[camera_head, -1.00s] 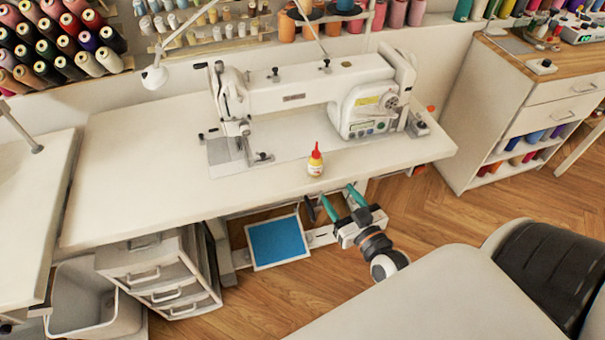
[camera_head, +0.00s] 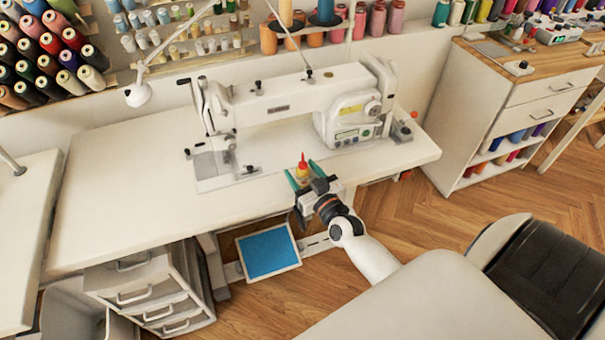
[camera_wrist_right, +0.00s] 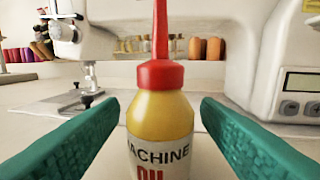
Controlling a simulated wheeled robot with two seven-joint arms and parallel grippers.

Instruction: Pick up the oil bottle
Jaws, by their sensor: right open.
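The oil bottle (camera_head: 302,172) is small and yellow with a red cap and spout. It stands upright on the white sewing table (camera_head: 130,205), near its front edge. In the right wrist view the bottle (camera_wrist_right: 160,115) shows its label and stands between the two green fingers. My right gripper (camera_head: 302,172) is open around the bottle, one finger on each side. In the wrist view a gap shows between each finger and the bottle. The bottle's base is out of frame there. My left gripper is not in view.
A white sewing machine (camera_head: 270,103) stands just behind the bottle. A lamp (camera_head: 138,94) hangs at the left. A blue foot pedal (camera_head: 268,252) and a drawer unit (camera_head: 150,290) are below the table. The table's left part is clear.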

